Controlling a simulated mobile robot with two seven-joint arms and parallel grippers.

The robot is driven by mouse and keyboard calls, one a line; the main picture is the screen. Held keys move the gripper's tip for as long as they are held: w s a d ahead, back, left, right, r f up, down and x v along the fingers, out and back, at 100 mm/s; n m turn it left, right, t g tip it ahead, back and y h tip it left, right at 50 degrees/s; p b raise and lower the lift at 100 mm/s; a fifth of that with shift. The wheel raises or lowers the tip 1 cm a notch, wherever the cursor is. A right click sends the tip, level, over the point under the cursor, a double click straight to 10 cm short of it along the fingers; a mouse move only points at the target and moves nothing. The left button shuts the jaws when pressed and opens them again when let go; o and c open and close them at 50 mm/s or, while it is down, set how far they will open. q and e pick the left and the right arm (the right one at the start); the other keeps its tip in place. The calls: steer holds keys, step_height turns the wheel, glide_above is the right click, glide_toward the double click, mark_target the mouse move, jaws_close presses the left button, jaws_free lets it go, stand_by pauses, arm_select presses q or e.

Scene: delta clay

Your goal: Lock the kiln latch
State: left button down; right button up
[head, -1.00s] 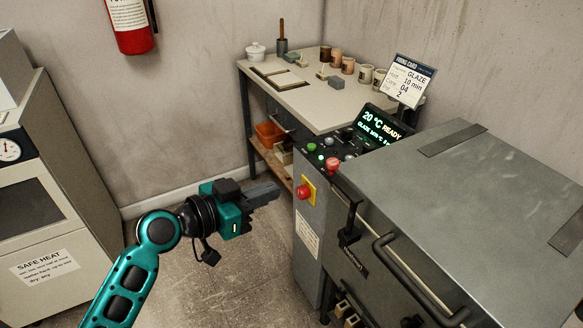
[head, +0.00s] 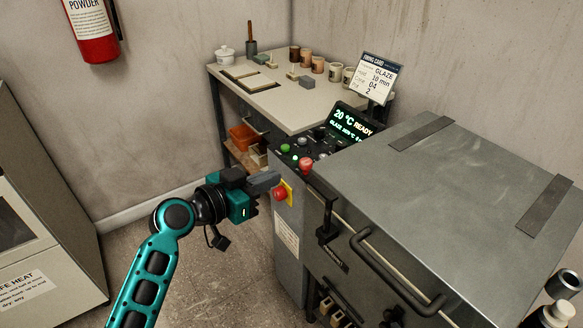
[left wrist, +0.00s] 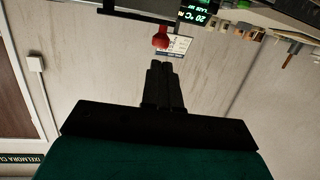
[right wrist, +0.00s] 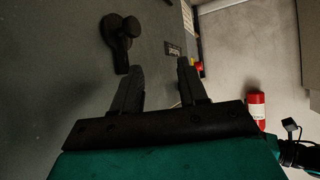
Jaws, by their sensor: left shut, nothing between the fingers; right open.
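The grey kiln (head: 410,185) fills the right of the head view, its lid lowered. Its black latch (head: 327,228) hangs at the front left of the lid edge, left of the bar handle (head: 385,270). My left gripper (head: 272,181) is shut and empty, left of the latch and beside the red stop button (head: 280,194) in the picture. Whether it touches anything is unclear. Its closed fingers also show in the left wrist view (left wrist: 162,80). My right gripper (right wrist: 160,80) is open and empty, near a grey surface with a black rounded fitting (right wrist: 121,40); I cannot tell whether this is the latch.
The control panel (head: 310,148) with its lit display stands behind the stop button. A worktable (head: 285,105) with cups and tools is at the back. A cream cabinet (head: 45,235) stands at left, a fire extinguisher (head: 92,30) on the wall. Floor between is clear.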

mark_target(302, 165)
arm_select(q)
steer(key=x, duration=0.6)
steer(key=shift+w+d+f, duration=0.1)
steer(key=shift+w+d, duration=0.15)
